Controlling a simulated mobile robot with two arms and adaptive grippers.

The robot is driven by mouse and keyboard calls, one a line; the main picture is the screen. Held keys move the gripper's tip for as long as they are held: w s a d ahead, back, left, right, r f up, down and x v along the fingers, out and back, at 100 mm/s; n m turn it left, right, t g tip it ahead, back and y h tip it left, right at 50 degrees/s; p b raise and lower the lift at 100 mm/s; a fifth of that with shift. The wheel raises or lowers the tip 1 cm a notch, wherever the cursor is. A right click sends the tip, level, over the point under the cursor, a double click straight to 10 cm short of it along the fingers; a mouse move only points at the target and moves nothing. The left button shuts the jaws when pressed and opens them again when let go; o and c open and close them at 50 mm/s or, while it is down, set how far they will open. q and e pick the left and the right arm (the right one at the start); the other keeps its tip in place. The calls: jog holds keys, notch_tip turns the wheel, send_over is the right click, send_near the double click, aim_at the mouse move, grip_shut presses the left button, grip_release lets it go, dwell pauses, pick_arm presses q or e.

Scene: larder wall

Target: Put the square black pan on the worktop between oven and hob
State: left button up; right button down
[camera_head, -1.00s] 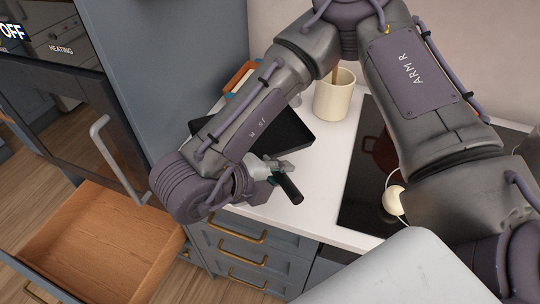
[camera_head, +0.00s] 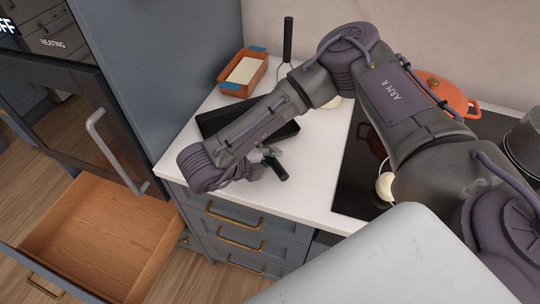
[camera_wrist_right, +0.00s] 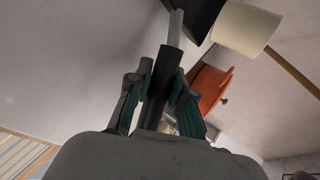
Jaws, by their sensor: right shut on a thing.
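The square black pan (camera_head: 212,121) is over the white worktop (camera_head: 308,180) between the oven and the hob, partly hidden behind my right arm. My right gripper (camera_head: 268,157) is shut on the pan's black handle (camera_head: 277,171), which points toward the worktop's front edge. In the right wrist view the handle (camera_wrist_right: 168,75) sits between the two fingers, and a dark part of the pan (camera_wrist_right: 198,18) shows at the top. I cannot tell whether the pan's base touches the worktop. My left gripper is not in view.
An orange dish (camera_head: 242,88) and a cream crock (camera_head: 331,103) stand behind the pan. The black hob (camera_head: 352,190) is to the right, with an orange pot (camera_head: 445,92). The oven (camera_head: 75,120) is left, above an open, empty wooden drawer (camera_head: 105,235).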

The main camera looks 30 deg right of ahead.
jog(key=c, duration=1.5)
grip_release()
jog(key=shift+f, duration=0.1)
jog(key=o, duration=0.5)
jog(key=shift+c, duration=0.2)
jog(key=shift+a+r, duration=0.1)
jog(key=shift+r, duration=0.1)
jog(key=b+v, duration=0.2)
jog(key=v, duration=0.9)
jog(key=shift+s+a+r, duration=0.2)
jog(key=shift+a, duration=0.15)
